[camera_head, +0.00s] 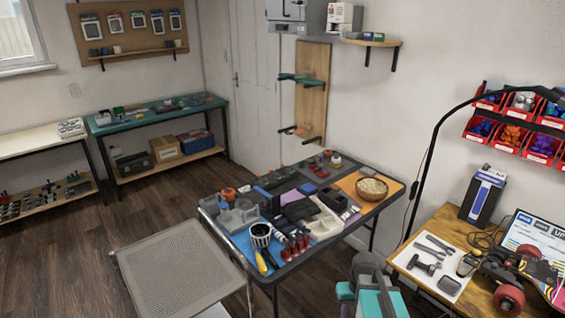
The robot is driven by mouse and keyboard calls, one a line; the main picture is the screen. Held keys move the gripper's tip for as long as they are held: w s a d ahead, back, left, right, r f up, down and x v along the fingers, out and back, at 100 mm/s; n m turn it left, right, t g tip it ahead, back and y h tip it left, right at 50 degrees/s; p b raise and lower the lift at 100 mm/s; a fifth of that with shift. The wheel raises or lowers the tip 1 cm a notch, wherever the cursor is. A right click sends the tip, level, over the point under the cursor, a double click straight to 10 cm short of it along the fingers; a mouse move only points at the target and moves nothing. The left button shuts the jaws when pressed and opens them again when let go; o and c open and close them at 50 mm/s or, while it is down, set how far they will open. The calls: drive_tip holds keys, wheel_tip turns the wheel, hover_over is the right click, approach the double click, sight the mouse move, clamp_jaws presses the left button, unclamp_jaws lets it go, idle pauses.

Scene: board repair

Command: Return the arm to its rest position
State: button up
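My gripper cannot be made out in the head camera view. A grey and teal shape stands at the bottom edge, right of the middle, partly cut off by the frame. It may be part of my own arm, but I cannot tell for sure. No gripper fingers show on it, and nothing is seen held.
A crowded worktable (283,268) stands in the middle, with a wooden bowl (372,187) at its right end. A perforated grey panel (180,270) is at front left. A wooden bench (430,213) with tools is at right, under a black lamp arm (432,150). Floor is open at left.

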drive_tip(key=s+a+f, duration=0.2)
drive_tip(key=s+a, duration=0.1)
drive_tip(key=a, duration=0.4)
drive_tip(key=s+f+g+b, duration=0.4)
drive_tip(key=s+f+g, duration=0.1)
drive_tip(key=s+f, duration=1.6)
drive_tip(key=s+d, duration=0.1)
drive_tip(key=s, duration=0.3)
drive_tip(key=shift+f+g, duration=0.35)
drive_tip(key=shift+g, duration=0.05)
drive_tip(key=shift+s, duration=0.1)
